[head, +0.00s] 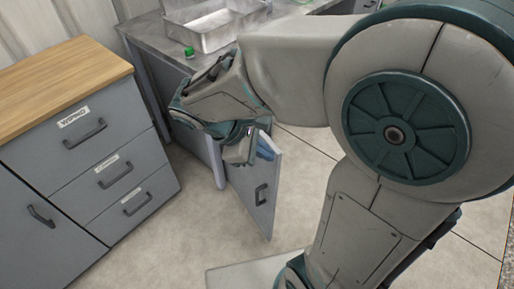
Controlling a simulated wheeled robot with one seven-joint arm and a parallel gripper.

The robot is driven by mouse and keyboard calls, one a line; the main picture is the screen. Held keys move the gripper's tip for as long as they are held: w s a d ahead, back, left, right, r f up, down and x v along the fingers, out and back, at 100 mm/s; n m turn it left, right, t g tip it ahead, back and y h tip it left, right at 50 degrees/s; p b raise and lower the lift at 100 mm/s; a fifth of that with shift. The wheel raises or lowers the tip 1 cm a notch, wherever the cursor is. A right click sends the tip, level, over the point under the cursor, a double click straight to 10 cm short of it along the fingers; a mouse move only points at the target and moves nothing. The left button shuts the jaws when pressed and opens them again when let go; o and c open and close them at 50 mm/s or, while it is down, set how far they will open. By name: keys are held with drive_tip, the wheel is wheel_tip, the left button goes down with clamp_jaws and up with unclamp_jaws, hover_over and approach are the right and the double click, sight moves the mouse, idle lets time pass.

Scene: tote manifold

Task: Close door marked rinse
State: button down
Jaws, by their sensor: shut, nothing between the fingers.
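A grey cabinet door (258,190) stands ajar below the metal counter in the head view, with its dark handle (262,194) facing right. No label can be read on the door, so I cannot tell whether it is marked rinse. My gripper (250,152) is at the upper part of the door, close to its top edge. The gripper is shut and holds nothing. I cannot tell whether it touches the door. My arm hides part of the counter and of the cabinet behind the door.
A drawer cabinet (88,137) with a wooden top and labelled drawers stands at the left, its drawers shut. A metal tray (205,38) and a green object (189,52) are on the counter (150,38). The floor (190,225) in front is clear.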

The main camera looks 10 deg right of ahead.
drive_tip(key=w+a+f+n+t+h+b, duration=0.2)
drive_tip(key=w+a+f+n+b, duration=0.15)
drive_tip(key=f+n+b, duration=0.35)
drive_tip(key=w+a+f+n+t+h+b, duration=0.2)
drive_tip(key=a+f+b, duration=0.25)
drive_tip(key=f, duration=0.45)
drive_tip(key=b, duration=0.2)
approach(275, 168)
wheel_tip(275, 168, down, 3)
drive_tip(key=d, duration=0.1)
drive_tip(key=w+d, duration=0.1)
drive_tip(key=d, duration=0.2)
drive_tip(key=shift+w+f, duration=0.25)
drive_tip(key=shift+w, duration=0.1)
drive_tip(key=shift+w+d+b, duration=0.2)
drive_tip(key=shift+d+b, duration=0.1)
drive_tip(key=shift+d, duration=0.25)
